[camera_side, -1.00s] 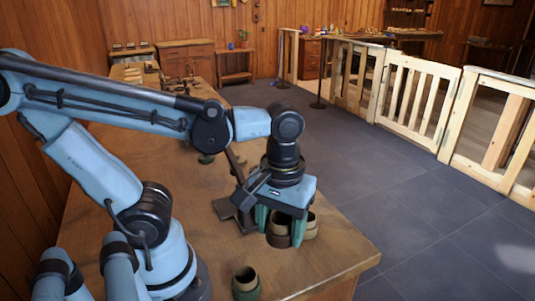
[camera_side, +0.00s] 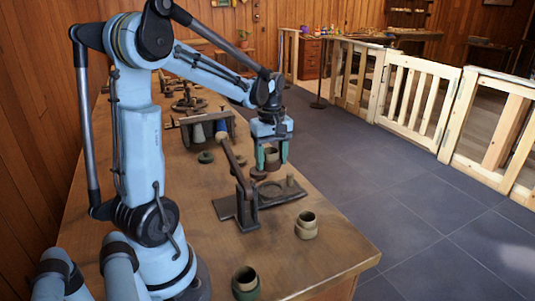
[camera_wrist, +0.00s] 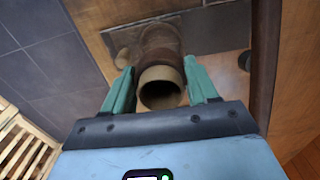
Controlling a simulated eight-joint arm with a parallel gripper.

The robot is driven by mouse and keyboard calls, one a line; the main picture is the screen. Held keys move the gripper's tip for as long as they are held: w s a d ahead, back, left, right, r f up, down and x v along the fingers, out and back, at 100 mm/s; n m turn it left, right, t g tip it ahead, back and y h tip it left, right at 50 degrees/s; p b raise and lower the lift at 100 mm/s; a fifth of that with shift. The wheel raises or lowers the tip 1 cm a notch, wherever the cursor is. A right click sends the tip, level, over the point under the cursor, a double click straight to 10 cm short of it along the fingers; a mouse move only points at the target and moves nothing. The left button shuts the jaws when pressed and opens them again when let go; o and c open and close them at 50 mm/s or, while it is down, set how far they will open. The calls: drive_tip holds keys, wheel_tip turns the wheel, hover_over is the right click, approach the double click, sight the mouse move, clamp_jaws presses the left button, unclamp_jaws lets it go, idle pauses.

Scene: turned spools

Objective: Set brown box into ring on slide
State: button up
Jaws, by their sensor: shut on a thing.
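My gripper (camera_side: 271,160) is shut on the brown box (camera_side: 271,165), a round turned piece with a brown body and a tan rim. In the wrist view the box (camera_wrist: 160,45) sits between my green fingers (camera_wrist: 160,90), its open tan rim towards the camera. The dark slide (camera_side: 290,195) lies on the bench, with a low ring (camera_side: 268,190) on it. In the side view the box is behind and above the ring, apart from it. In the wrist view the slide (camera_wrist: 222,28) shows beyond the box, which hides the ring.
A dark lever (camera_side: 236,165) stands at the slide's left, and a short peg (camera_side: 290,180) at its right. A tan box (camera_side: 306,226) and a green-and-tan box (camera_side: 246,282) stand nearer on the bench. A dark rack (camera_side: 190,128) stands behind. The bench's front right is clear.

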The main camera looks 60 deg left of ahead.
hover_over(271, 192)
drive_tip(key=shift+a+f, duration=0.1)
drive_tip(key=shift+f, duration=3.1)
drive_tip(key=shift+f, duration=0.6)
idle(0.3)
drive_tip(key=o, duration=1.1)
drive_tip(key=shift+r, duration=0.1)
drive_tip(key=shift+r, duration=4.15)
